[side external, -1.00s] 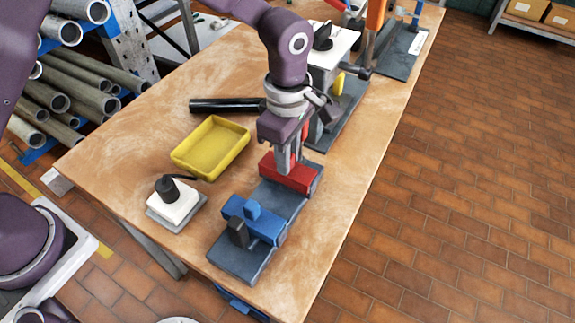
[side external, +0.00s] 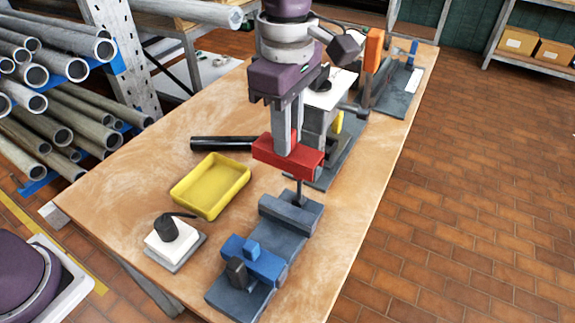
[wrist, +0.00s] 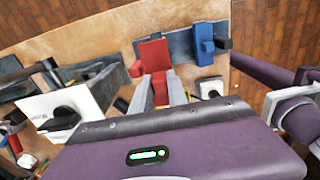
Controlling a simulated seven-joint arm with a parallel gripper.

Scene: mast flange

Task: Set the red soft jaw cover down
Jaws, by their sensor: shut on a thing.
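My gripper (side external: 294,142) is shut on the red soft jaw cover (side external: 268,154) and holds it in the air above the grey vise (side external: 290,212). A gap shows between the cover and the vise's bare grey jaw, with a thin dark upright part visible below the cover. In the wrist view the red cover (wrist: 153,54) shows beyond and between my fingers (wrist: 160,95). A blue jaw cover (side external: 262,265) sits on the vise's near jaw; the blue cover also shows in the wrist view (wrist: 204,45).
A yellow tray (side external: 208,188), seemingly empty, lies left of the vise. A black tube (side external: 220,143) lies behind it. A white block with a black knob (side external: 170,236) stands front left. Other equipment (side external: 345,125) stands behind my gripper. Bare wood lies around the tray.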

